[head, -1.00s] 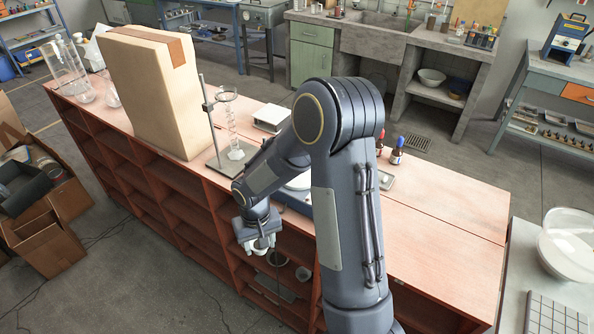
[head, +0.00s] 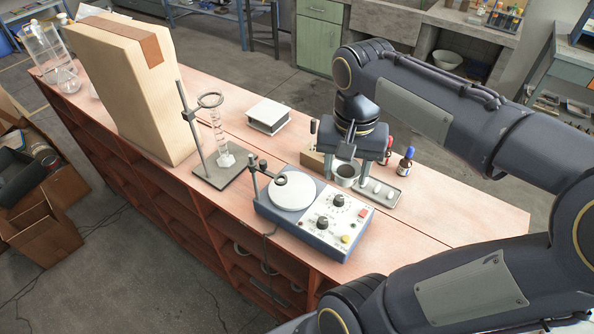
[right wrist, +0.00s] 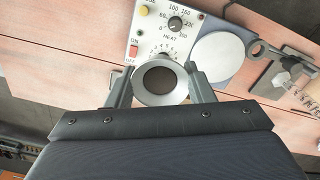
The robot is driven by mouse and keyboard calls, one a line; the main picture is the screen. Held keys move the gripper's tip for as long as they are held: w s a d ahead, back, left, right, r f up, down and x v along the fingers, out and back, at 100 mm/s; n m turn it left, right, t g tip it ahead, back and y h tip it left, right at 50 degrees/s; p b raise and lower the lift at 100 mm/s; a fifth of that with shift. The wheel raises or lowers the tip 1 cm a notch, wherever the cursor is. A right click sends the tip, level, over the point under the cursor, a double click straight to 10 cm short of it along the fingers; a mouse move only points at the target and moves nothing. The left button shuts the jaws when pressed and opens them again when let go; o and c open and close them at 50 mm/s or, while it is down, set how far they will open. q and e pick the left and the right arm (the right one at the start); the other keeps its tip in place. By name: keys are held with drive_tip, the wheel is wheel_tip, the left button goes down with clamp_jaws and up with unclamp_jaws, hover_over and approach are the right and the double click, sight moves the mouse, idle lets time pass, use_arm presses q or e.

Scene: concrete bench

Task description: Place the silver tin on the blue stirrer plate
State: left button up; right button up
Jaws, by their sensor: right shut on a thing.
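The silver tin (head: 345,176) is a short round grey cup with a dark inside, behind the control panel of the blue stirrer plate. My right gripper (head: 347,166) points down and is shut on it. In the right wrist view the tin (right wrist: 160,83) sits between the two fingers. The stirrer plate (head: 265,212) has a blue body, a round white top (head: 292,193) at its left and a white panel with knobs at its right. The white top is bare. I cannot tell whether the tin touches the bench. My left gripper is not in view.
A short rod with a small ring (head: 281,179) stands at the white top's left edge. A small tray (head: 392,197) and dropper bottles (head: 405,160) are right of the tin. A white box (head: 267,115) lies behind.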

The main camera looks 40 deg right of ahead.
drive_tip(key=w+a+f+p, duration=0.2)
drive_tip(key=w+f, duration=0.1)
drive_tip(key=w, duration=0.5)
hover_over(292, 189)
drive_tip(key=f, duration=0.5)
drive_tip(key=shift+s+d+f, duration=0.1)
drive_tip(key=shift+s+f, duration=0.15)
drive_tip(key=shift+s, duration=0.1)
drive_tip(key=shift+w+f, duration=0.2)
drive_tip(key=shift+f, duration=0.05)
drive_tip(key=f, duration=0.3)
drive_tip(key=shift+w+f, duration=0.2)
drive_tip(key=shift+f, duration=0.1)
drive_tip(key=shift+f, duration=0.15)
drive_tip(key=o, duration=1)
drive_tip(key=shift+c, duration=0.2)
